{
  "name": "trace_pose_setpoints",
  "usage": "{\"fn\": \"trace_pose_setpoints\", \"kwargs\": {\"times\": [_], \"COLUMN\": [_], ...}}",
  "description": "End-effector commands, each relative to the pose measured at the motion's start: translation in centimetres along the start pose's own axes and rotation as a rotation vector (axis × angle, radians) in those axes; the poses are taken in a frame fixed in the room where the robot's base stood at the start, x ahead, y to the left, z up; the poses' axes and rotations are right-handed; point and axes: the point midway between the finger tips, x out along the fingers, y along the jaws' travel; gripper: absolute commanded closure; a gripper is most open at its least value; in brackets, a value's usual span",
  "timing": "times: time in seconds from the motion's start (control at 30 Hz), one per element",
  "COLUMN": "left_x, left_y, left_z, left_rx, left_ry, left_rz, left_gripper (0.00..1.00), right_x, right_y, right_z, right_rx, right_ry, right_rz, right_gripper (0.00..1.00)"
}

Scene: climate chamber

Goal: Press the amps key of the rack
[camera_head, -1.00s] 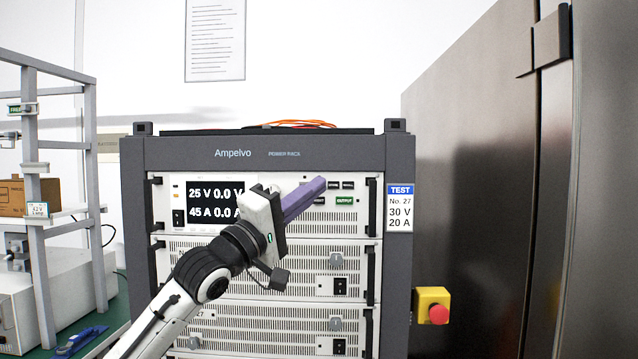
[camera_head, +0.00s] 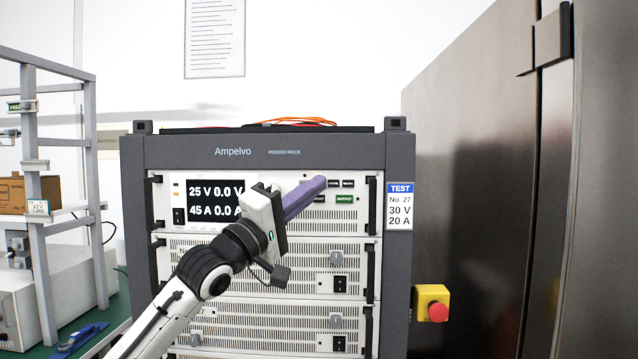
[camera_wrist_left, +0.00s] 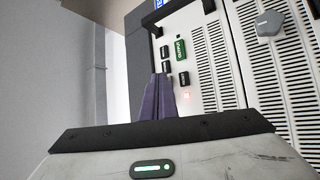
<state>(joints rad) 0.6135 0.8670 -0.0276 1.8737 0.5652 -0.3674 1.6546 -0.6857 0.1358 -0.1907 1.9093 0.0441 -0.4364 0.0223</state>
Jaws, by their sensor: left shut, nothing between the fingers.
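The power rack (camera_head: 252,145) stands in front of me. Its top unit has a display (camera_head: 214,200) reading 25 V, 0.0 V, 45 A and 0.0 A. Right of the display are small dark keys (camera_head: 347,183) and a green OUTPUT key (camera_head: 344,199). My left gripper (camera_head: 320,182) is shut and empty, its purple fingers pointing at this key group. In the left wrist view the fingertips (camera_wrist_left: 160,78) are beside the dark keys (camera_wrist_left: 167,67); I cannot tell whether they touch one. The amps key's label is not readable. My right gripper is not in view.
A test tag (camera_head: 399,208) reading No. 27, 30 V, 20 A hangs on the rack's right post. A red stop button (camera_head: 438,312) on a yellow box and a large metal door (camera_head: 480,180) are at the right. A grey shelf frame (camera_head: 35,190) stands at the left.

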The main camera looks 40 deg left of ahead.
Motion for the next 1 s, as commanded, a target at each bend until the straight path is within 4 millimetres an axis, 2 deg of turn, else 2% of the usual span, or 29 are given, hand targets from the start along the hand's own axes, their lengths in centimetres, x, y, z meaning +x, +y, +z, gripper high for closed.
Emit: {"fn": "trace_pose_setpoints", "kwargs": {"times": [0.87,1.0], "left_x": [-1.1,-1.8], "left_y": [0.7,1.2], "left_z": [0.8,1.4], "left_rx": [0.000,-0.002], "left_ry": [0.000,-0.001], "left_rz": [-0.001,0.001], "left_gripper": [1.00,1.00], "right_x": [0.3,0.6], "right_y": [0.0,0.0], "right_z": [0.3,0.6], "right_rx": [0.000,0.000], "right_ry": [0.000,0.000], "right_rz": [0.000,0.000], "right_gripper": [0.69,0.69]}}
